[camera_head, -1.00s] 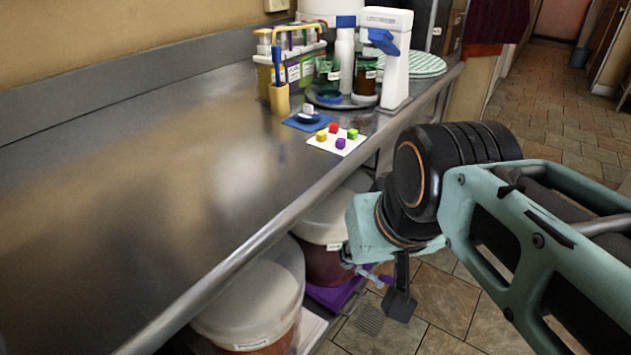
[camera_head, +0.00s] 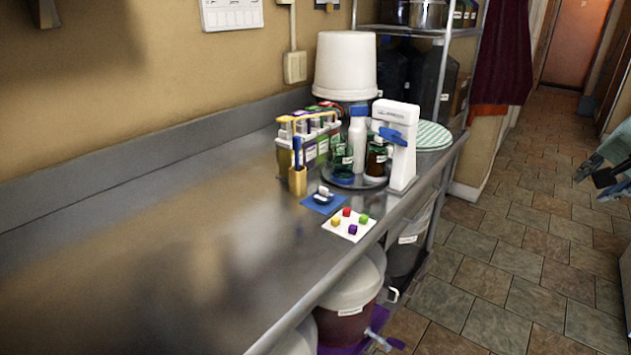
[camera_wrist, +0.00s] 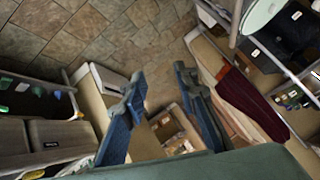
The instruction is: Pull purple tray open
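The purple tray (camera_head: 379,319) shows only in part at the bottom of the head view, on the low level under the counter. A lidded bucket (camera_head: 350,292) with dark red contents stands over it and hides most of it. A spigot (camera_head: 384,341) sticks out from the bucket above the tray's front side. My gripper (camera_head: 604,172) is at the right edge of the head view, partly cut off, high over the aisle and far from the tray. In the wrist view my gripper (camera_wrist: 160,80) has its two blue-grey fingers apart with nothing between them. The tray is not clear in the wrist view.
The steel counter (camera_head: 170,270) runs along the left and its front edge overhangs the buckets. On it stand a white dispenser (camera_head: 402,150), bottles, a tube rack and a card (camera_head: 349,224) with coloured cubes. The tiled aisle floor (camera_head: 500,270) is free.

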